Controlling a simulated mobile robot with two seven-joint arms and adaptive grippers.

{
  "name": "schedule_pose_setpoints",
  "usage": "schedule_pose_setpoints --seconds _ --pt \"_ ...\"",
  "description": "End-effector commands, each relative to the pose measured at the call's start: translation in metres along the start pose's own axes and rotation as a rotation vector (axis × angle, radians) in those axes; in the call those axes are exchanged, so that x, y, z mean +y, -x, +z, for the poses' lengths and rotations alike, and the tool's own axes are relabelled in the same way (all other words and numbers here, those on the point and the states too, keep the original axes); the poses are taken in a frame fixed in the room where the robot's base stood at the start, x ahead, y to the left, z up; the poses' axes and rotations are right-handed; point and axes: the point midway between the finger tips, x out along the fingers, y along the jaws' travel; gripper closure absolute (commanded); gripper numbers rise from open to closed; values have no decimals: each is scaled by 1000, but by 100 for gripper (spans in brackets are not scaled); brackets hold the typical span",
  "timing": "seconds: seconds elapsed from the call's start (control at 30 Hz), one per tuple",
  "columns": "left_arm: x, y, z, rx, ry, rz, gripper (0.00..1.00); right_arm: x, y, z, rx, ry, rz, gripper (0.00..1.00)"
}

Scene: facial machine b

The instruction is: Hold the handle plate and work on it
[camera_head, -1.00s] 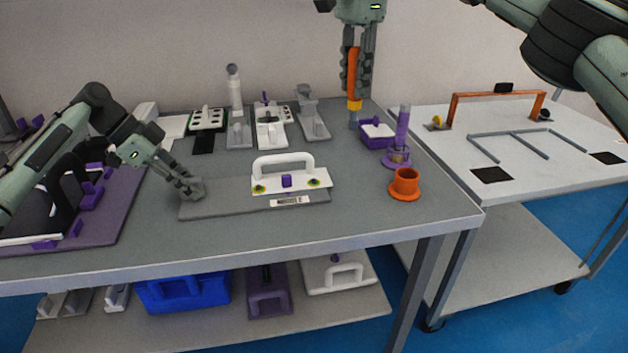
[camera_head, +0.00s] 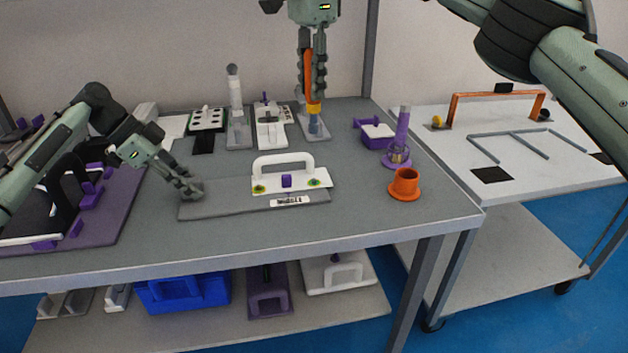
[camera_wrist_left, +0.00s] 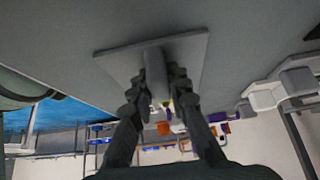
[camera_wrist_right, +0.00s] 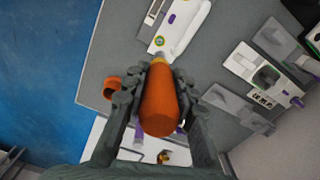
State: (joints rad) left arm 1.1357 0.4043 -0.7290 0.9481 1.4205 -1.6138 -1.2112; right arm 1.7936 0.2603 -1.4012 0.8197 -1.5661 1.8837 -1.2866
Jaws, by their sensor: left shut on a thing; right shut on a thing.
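The white handle plate (camera_head: 290,178) with its raised handle lies on a grey base plate (camera_head: 225,203) on the table. Its screw spots show yellow-green, with a purple block between them. My left gripper (camera_head: 190,188) is shut on the left end of the grey base plate; in the left wrist view the fingers close on a grey grip piece (camera_wrist_left: 156,72). My right gripper (camera_head: 312,85) is shut on an orange-handled screwdriver (camera_head: 308,70) with a yellow collar, tip down, above the table's back. The orange handle (camera_wrist_right: 160,105) fills the right wrist view; the handle plate (camera_wrist_right: 178,28) lies beyond it.
An orange cup (camera_head: 404,184), a purple post (camera_head: 402,130) and a purple tray (camera_head: 377,135) stand at the right. Fixtures, including a white one (camera_head: 270,125), line the back. A purple board (camera_head: 100,215) is at the left. The front of the table is clear.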

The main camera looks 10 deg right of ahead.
Motion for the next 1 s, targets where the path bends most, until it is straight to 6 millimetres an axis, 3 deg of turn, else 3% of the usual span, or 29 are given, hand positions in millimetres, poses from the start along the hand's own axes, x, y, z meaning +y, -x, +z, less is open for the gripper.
schedule_pose_setpoints --seconds 0.23,0.8,1.0 --pt "1 -2 2 -3 2 2 100 0 -4 0 0 0 1 100" --pt "0 -1 2 -3 2 2 100 0 -60 -1 0 1 2 100" --pt "0 -1 2 -3 2 2 100 0 -70 0 0 1 0 100"
